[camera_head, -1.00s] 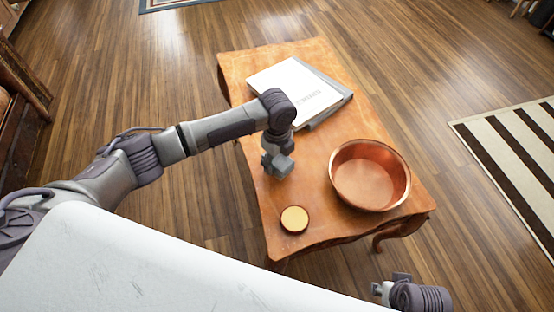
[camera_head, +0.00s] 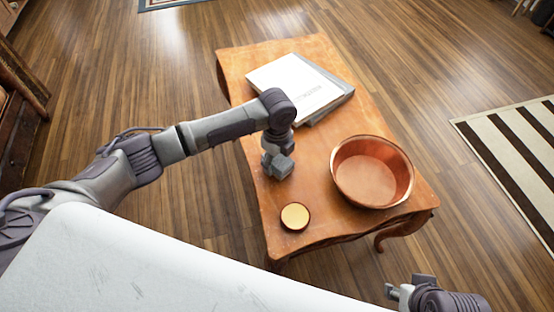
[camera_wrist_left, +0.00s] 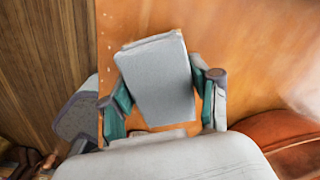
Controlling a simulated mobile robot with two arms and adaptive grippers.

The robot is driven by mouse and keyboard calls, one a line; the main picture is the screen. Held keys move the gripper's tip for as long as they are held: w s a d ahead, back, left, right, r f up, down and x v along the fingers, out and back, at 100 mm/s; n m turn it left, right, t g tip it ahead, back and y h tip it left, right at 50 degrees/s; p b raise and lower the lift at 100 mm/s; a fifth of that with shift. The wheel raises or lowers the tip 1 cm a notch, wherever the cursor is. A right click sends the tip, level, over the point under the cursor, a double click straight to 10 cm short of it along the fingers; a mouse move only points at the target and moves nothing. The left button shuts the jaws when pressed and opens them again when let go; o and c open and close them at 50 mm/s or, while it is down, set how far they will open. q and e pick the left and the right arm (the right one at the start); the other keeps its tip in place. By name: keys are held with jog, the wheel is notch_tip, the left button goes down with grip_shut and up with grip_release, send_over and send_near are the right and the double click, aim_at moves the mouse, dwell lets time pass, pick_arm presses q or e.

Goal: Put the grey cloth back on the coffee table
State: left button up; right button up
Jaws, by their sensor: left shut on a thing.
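The grey cloth (camera_wrist_left: 158,80) is a folded, block-like piece between the two fingers of my left gripper (camera_wrist_left: 163,98) in the left wrist view. My left gripper (camera_head: 277,163) is shut on it. In the head view the cloth (camera_head: 283,168) shows as a small grey block at the gripper's end, over the left part of the wooden coffee table (camera_head: 320,150). I cannot tell whether it touches the tabletop. My right gripper (camera_head: 405,286) is at the bottom right, off the table, and its fingers are too small to judge.
A copper bowl (camera_head: 372,172) stands on the table's right side. A small round yellow-topped item (camera_head: 295,216) is near the front left corner. A white book on a grey one (camera_head: 300,85) lies at the back. Bare wood lies between them. A striped rug (camera_head: 510,150) is on the floor to the right.

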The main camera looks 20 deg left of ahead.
pick_arm(q)
jog(key=o, duration=1.1)
notch_tip(320, 180, up, 12)
dwell(0.5)
